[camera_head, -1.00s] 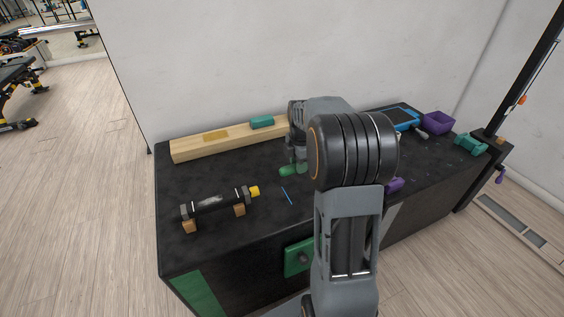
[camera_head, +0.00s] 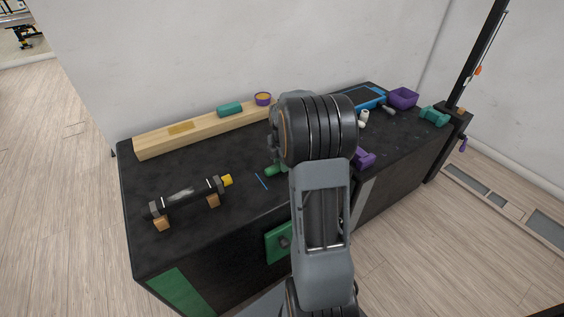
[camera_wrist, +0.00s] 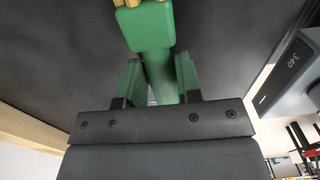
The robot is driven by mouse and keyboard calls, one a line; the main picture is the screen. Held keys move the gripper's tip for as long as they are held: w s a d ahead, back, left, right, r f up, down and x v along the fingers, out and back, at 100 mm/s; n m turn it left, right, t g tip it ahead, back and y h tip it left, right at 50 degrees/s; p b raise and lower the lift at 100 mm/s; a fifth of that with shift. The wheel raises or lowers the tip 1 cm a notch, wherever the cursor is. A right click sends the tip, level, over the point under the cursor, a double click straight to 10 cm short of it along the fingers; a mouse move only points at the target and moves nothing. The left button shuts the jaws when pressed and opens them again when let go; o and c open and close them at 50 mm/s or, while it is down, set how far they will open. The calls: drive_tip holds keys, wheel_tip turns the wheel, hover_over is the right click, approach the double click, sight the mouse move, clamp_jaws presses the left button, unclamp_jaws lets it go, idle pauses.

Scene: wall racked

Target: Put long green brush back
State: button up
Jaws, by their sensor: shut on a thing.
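The long green brush (camera_wrist: 146,26) is between the two fingers of my gripper (camera_wrist: 157,78) in the wrist view. Its green body runs up the picture, with pale yellow bristles at the top edge. My gripper is shut on it; the far end of the brush is cut off. In the head view my arm hides the gripper and most of what it holds. A green piece (camera_head: 274,171) shows just left of the arm, over the dark bench top; I cannot tell for certain that it is the brush.
The dark bench (camera_head: 215,157) carries a long wooden block (camera_head: 205,128) with a teal block (camera_head: 229,109) on it. A dark roller (camera_head: 185,196) rests on wooden supports at left. A blue stick (camera_head: 261,181) lies mid-bench. Purple dumbbell (camera_head: 364,158) and purple bin (camera_head: 403,98) are right.

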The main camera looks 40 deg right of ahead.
drive_tip(key=o, duration=0.9)
drive_tip(key=shift+o, duration=0.2)
drive_tip(key=shift+f+b, duration=0.3)
drive_tip(key=shift+b, duration=0.25)
